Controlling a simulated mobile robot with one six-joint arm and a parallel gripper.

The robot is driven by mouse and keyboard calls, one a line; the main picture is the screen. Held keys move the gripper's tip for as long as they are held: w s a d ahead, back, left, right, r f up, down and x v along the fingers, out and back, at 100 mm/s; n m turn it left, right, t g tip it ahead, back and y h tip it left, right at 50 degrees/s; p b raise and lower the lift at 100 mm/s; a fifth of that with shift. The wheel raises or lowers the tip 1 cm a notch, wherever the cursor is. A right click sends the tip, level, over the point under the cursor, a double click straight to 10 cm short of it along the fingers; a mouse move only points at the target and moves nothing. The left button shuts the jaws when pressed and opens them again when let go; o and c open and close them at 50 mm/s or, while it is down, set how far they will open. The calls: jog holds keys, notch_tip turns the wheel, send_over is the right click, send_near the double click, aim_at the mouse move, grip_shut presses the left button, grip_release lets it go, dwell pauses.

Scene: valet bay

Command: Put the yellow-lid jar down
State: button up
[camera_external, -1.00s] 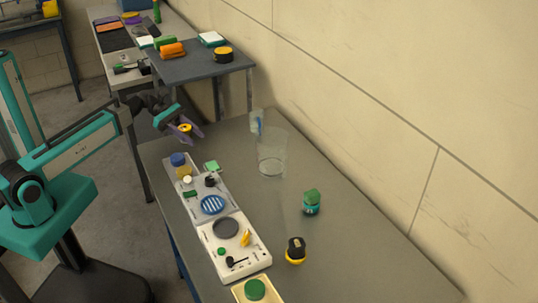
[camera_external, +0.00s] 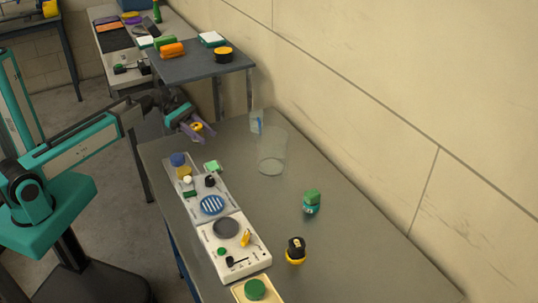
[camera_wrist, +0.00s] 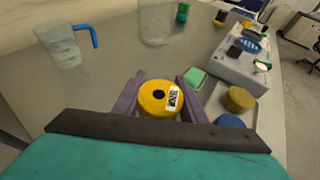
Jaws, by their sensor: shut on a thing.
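The yellow-lid jar (camera_external: 197,126) is between the fingers of my gripper (camera_external: 199,131), at the far left end of the grey table. In the wrist view its round yellow lid (camera_wrist: 159,97), with a dark centre hole and a white label, faces the camera between the purple fingers of my gripper (camera_wrist: 157,93). The jar's body is hidden below the lid. I cannot tell whether its bottom touches the table (camera_external: 340,245).
A clear mug with a blue handle (camera_wrist: 62,46) and a clear tall container (camera_external: 271,158) stand nearby. A grey tray (camera_external: 198,200) with a blue-lid jar (camera_external: 178,159) and a green-topped block (camera_external: 212,166) are close by. A raised dark shelf (camera_external: 195,68) stands behind.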

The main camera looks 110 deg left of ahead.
jog(key=shift+f, duration=1.45)
jog(key=shift+f, duration=0.15)
jog(key=o, duration=1.1)
jog(key=shift+c, duration=0.2)
jog(key=b+v, duration=0.1)
jog(key=v, duration=1.1)
